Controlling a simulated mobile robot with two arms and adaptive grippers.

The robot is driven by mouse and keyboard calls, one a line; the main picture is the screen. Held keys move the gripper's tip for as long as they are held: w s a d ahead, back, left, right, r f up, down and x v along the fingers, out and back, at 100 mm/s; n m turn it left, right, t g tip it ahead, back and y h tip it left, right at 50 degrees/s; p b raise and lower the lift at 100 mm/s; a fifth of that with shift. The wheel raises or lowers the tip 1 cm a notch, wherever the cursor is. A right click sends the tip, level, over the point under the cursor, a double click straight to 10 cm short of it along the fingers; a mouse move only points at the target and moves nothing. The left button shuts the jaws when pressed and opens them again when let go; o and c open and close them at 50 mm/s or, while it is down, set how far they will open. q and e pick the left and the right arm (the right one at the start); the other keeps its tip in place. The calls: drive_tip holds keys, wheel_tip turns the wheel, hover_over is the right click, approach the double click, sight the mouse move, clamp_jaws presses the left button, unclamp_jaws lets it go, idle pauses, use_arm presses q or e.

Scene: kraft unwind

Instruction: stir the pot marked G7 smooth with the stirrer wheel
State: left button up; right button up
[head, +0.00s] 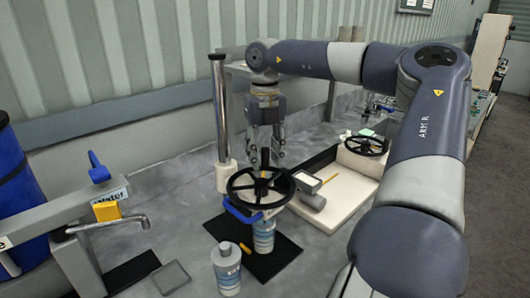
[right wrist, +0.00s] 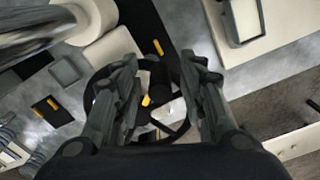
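A black spoked stirrer wheel (head: 236,205) sits on top of a white pot with a blue label (head: 264,236). The pot stands on a black mat, and no G7 mark is legible on it. A dark upright knob rises at the wheel's far side. My right gripper (head: 266,158) points down over that far side, fingers apart. In the right wrist view the open fingers (right wrist: 159,62) stand on either side of the dark knob (right wrist: 160,76), with the wheel rim (right wrist: 92,88) behind them. I cannot tell whether they touch it. My left gripper is not in view.
A grey-capped bottle (head: 227,272) stands front left of the mat (head: 284,258). A chrome post (head: 220,110) rises behind. A second black wheel (head: 367,146) sits on a white base at right. A tap (head: 118,220) and blue drum (head: 20,180) are at left.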

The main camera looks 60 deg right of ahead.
clamp_jaws()
